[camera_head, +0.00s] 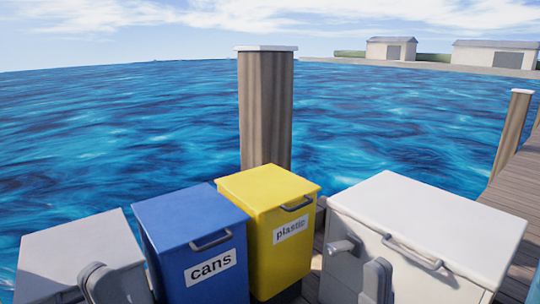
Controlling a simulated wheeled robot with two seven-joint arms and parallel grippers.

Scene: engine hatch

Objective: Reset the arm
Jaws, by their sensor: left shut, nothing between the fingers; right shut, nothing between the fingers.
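Neither of my grippers can be made out in the head view. Two rounded grey shapes rise at the bottom edge, one in front of the grey bin and one in front of the white box. I cannot tell whether they are parts of my arms. No gripper fingers show.
A grey bin (78,250), a blue bin (190,215) labelled "cans" and a yellow bin (265,190) labelled "plastic" stand closed, left to right. A closed white box (430,220) is at right. A wooden post (265,110) rises behind. Water lies beyond; decking (515,190) runs along the right.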

